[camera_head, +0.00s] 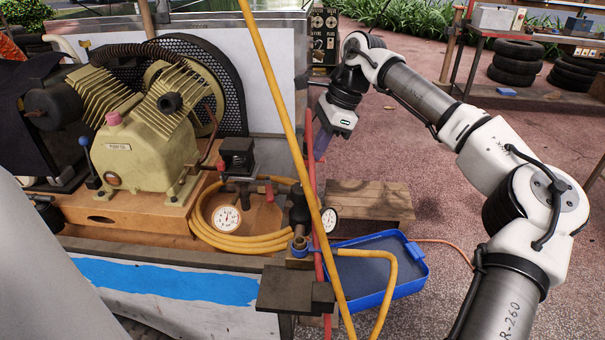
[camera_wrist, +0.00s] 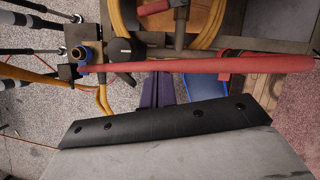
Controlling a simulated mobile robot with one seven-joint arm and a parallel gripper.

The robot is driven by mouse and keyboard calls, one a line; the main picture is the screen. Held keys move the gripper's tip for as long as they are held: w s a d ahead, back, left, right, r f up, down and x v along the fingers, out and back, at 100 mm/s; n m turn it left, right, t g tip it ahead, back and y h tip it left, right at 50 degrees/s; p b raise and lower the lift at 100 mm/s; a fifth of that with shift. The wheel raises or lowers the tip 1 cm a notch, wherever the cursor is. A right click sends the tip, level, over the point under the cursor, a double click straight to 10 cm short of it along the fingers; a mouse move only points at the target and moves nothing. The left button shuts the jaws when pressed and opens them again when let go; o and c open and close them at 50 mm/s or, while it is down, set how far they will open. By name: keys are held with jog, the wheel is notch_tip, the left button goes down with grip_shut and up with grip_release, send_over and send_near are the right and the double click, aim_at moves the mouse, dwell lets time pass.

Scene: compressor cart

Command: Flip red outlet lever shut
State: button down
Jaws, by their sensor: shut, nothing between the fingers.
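A long red bar, the red lever (camera_head: 314,190), rises steeply beside the brass-and-blue outlet fitting (camera_head: 299,246) at the cart's front. In the wrist view the red lever (camera_wrist: 210,65) runs sideways from the blue fitting (camera_wrist: 78,54) to a free end at the right. My gripper (camera_head: 319,156) is near the lever's upper part, on its right side in the head view. Its purple fingers (camera_wrist: 157,88) are together and empty, just below the lever in the wrist view. I cannot tell whether they touch it. The lever's pivot is partly hidden by the yellow hose.
A yellow hose (camera_head: 283,120) crosses steeply in front of the lever. The compressor (camera_head: 140,150) and a pressure gauge (camera_head: 226,218) are to the left. A blue tray (camera_head: 405,283) and wooden step (camera_head: 370,198) lie low at the right. Open paving (camera_head: 440,215) lies beyond.

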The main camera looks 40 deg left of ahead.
aim_at(270, 194)
jog(key=x, duration=0.9)
jog(key=shift+s+a+f, duration=0.1)
jog(key=shift+s+f, duration=0.1)
jog(key=shift+f, duration=0.05)
jog(key=s+a+p, duration=0.1)
jog(key=s+a, duration=0.2)
jog(key=shift+f, duration=0.1)
jog(key=shift+s+a, duration=0.3)
jog(key=shift+s, duration=0.55)
